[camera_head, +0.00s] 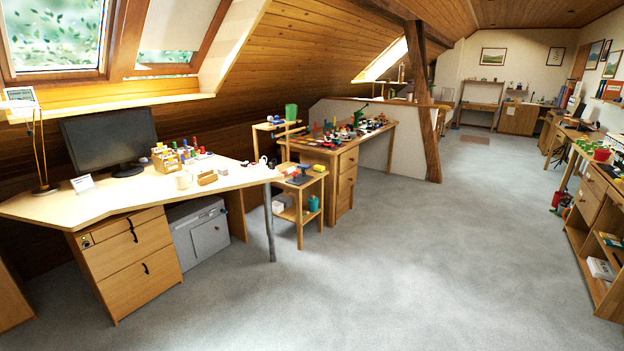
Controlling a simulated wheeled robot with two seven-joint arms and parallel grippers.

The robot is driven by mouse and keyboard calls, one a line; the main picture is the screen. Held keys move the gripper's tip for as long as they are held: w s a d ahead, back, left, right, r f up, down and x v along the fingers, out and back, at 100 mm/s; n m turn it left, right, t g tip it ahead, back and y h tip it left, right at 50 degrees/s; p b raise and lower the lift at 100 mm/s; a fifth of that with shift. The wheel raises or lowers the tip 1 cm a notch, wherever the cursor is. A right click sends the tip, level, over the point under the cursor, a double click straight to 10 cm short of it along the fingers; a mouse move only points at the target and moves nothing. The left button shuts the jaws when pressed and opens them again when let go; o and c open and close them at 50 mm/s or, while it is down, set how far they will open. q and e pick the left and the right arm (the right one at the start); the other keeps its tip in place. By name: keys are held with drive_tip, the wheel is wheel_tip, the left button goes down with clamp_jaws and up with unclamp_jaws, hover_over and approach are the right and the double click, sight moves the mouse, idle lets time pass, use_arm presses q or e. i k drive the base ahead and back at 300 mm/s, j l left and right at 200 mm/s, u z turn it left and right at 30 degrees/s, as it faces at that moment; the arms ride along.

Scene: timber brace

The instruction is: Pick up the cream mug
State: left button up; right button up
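A small cream mug (184,180) stands on the light wooden desk (110,201) at the left. It is in the middle of the desk, in front of a wooden organizer and left of a small wooden block. It appears upright. Neither of my grippers shows in the head view, so nothing is seen near the mug.
A monitor (108,138), a lamp (38,150) and a filled organizer (166,157) stand on the desk. Drawers (130,252) and a grey cabinet (200,235) are below. A small shelf stand (303,190) is right of it. Grey floor (380,270) is clear.

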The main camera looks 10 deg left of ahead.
sight(181, 177)
drive_tip(key=i+j, duration=0.3)
drive_tip(key=i, duration=0.25)
drive_tip(key=i+j, duration=0.3)
drive_tip(key=i, duration=0.2)
drive_tip(key=i+j+z, duration=0.1)
drive_tip(key=i+j, duration=0.2)
drive_tip(key=i, duration=0.25)
drive_tip(key=i+j, duration=0.3)
drive_tip(key=i, duration=0.2)
